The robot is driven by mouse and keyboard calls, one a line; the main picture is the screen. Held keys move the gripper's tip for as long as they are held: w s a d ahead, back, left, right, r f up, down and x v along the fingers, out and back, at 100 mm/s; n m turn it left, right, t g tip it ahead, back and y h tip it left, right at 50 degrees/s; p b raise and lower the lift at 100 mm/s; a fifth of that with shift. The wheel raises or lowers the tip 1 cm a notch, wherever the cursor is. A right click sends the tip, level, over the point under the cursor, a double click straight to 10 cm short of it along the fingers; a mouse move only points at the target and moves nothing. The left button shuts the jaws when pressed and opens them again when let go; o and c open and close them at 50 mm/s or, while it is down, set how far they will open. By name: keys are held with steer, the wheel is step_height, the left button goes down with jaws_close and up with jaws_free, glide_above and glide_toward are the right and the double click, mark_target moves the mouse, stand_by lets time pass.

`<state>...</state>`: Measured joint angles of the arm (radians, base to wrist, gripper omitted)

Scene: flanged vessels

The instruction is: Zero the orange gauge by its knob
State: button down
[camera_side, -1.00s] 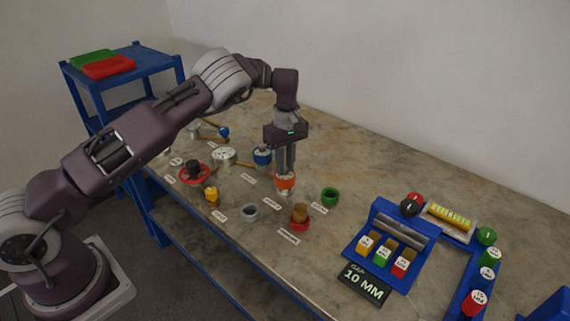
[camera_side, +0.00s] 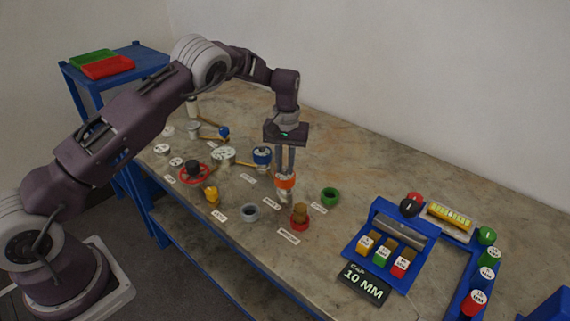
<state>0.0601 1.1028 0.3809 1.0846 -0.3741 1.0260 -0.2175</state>
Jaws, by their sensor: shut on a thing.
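The orange gauge (camera_side: 286,182) stands on the bench near the middle of the side view, with an orange band above a pale lower part. My gripper (camera_side: 285,174) points straight down on top of it. Its two fingers are shut on the gauge's top, where the knob sits. The fingers hide the knob, and the dial and its needle cannot be read from here.
A green ring (camera_side: 330,196) is to the right, and a red-based brown fitting (camera_side: 300,216) is in front. A grey ring (camera_side: 249,212), a yellow piece (camera_side: 211,195) and a red handwheel (camera_side: 194,172) lie left. A blue tray (camera_side: 384,248) with coloured blocks is at right.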

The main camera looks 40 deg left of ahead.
mark_target(286, 168)
steer(key=shift+m, duration=0.4)
steer(key=c, duration=1.3)
jaws_free()
step_height(286, 168, up, 7)
steer(key=shift+d+r, duration=0.1)
